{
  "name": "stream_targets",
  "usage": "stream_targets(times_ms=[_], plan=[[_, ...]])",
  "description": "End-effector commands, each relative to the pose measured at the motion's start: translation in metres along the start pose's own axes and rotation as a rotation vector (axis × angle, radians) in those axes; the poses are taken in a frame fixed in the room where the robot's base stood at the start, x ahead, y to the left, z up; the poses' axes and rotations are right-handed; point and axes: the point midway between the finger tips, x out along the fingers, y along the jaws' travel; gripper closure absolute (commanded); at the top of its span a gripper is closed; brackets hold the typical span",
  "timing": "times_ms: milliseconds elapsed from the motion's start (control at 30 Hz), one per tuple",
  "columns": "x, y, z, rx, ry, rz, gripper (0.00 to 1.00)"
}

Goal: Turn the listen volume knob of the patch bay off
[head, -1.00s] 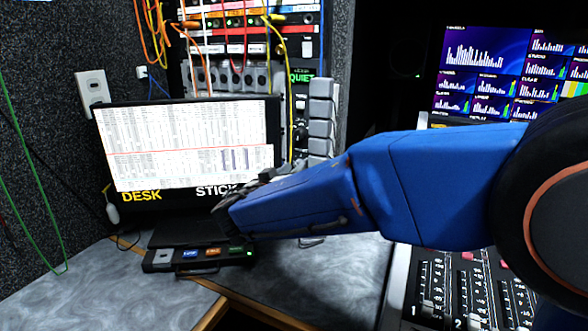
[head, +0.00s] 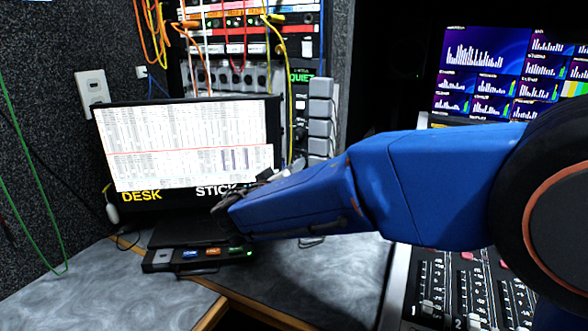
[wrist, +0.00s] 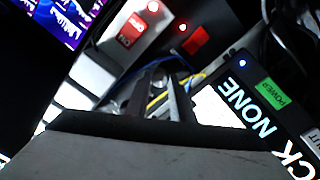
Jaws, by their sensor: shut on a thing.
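The patch bay (head: 228,75) is at the back, upper left of centre in the head view, with cables plugged in. A small dark knob (head: 300,131) shows at its right, below the green QUIET label; I cannot read whether it is the listen volume knob or how it is turned. My gripper is mostly hidden behind my blue arm in the head view, by the laptop's lower right corner. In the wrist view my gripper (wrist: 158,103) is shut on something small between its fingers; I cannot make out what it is.
Red lit switches (wrist: 195,41) and loose cables lie close past the fingers. A mixing desk (head: 440,285) is at the right.

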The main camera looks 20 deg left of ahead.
Motion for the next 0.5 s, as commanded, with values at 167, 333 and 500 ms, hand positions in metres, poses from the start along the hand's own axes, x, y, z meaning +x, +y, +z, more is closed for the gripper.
stream_targets(times_ms=[167,333,500], plan=[[-0.0003,-0.0009,-0.0003,-0.166,0.001,-0.001,1.00],[-0.0003,-0.0013,-0.0002,-0.329,0.001,-0.001,1.00],[-0.0004,-0.0018,-0.0001,-0.490,0.001,-0.001,1.00]])
